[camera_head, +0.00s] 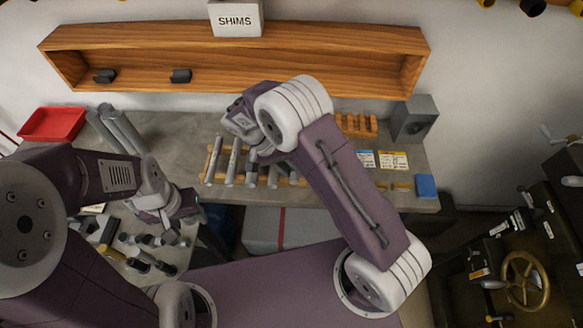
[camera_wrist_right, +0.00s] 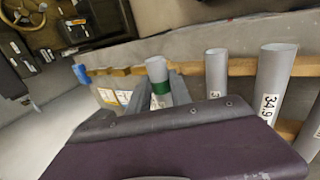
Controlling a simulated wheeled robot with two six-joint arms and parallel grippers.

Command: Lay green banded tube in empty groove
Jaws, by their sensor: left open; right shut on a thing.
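The green banded tube (camera_wrist_right: 158,72) is grey with a green band. In the right wrist view it sits between the fingers of my right gripper (camera_wrist_right: 160,95), which is shut on it. It lies close to the wooden grooved rack (camera_wrist_right: 240,67); I cannot tell whether it touches a groove. In the head view my right gripper (camera_head: 258,165) is over the rack (camera_head: 297,181), and the arm hides part of the rack and the tube's band. Several grey tubes (camera_head: 213,158) with white labels lie in the rack. My left gripper (camera_head: 188,206) is open, low at the left, by the bench edge.
A wooden shelf (camera_head: 300,40) and a SHIMS box (camera_head: 235,18) stand behind. A red tray (camera_head: 52,123) and thick grey tubes (camera_head: 122,130) are at left. A grey block (camera_head: 413,118), cards (camera_head: 392,160) and blue block (camera_head: 426,185) are at right.

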